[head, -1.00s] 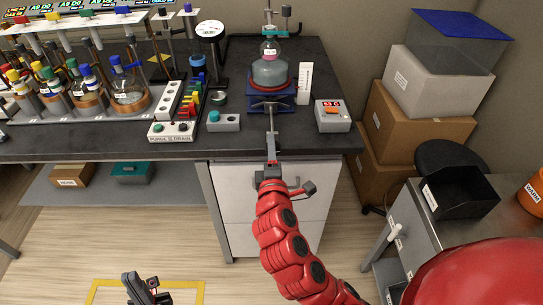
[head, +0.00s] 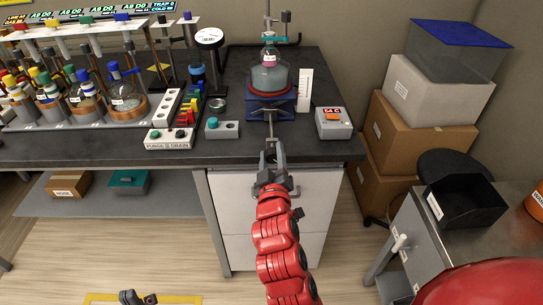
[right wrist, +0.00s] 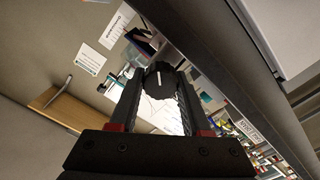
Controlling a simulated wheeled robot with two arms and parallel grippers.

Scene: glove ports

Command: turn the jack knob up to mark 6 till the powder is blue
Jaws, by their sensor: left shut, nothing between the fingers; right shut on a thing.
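The blue jack (head: 284,110) stands on the dark bench, with a round flask (head: 264,79) in a red ring on top. The flask contents look grey-teal; I cannot make out the powder's colour clearly. A white scale (head: 305,92) stands upright right of the jack; its marks are too small to read. My right gripper (head: 271,150) is at the bench front, at the end of the jack's rod. In the right wrist view it is shut on the black jack knob (right wrist: 160,74), which has a white pointer line. My left gripper (head: 138,298) is low at the bottom edge, shut and empty.
A box with a red display (head: 333,122) sits right of the jack. A grey box with a teal button (head: 221,129) and the purge/drain box (head: 169,139) sit left. Glassware crowds the left bench. Cartons (head: 424,130) stand at the right.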

